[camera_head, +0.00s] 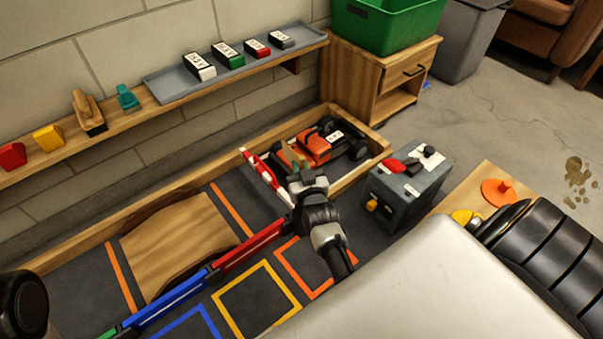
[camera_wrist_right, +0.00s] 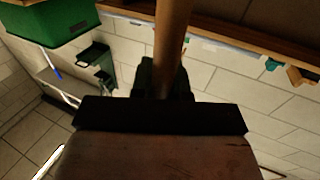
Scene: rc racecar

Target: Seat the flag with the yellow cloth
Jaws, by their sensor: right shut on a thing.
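My right gripper (camera_head: 303,184) is above the track, near the red-and-white barrier (camera_head: 262,176) and in front of the orange car (camera_head: 313,147). In the right wrist view it is shut on a brown wooden pole (camera_wrist_right: 172,35), which runs up from between the dark fingers. I see no yellow cloth on this pole; whether it is the flag's pole I cannot tell. A small yellow thing (camera_head: 462,216) lies at the right, partly hidden by my body; I cannot tell what it is. The pole's far end is out of frame in the wrist view. My left gripper is not in view.
A grey box (camera_head: 400,195) with red and white things on top stands right of the gripper. A wooden ramp (camera_head: 175,240) and coloured squares lie on the dark track floor. A wooden shelf (camera_head: 115,112) holds small blocks. A wooden cabinet (camera_head: 375,78) carries a green bin (camera_head: 395,25).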

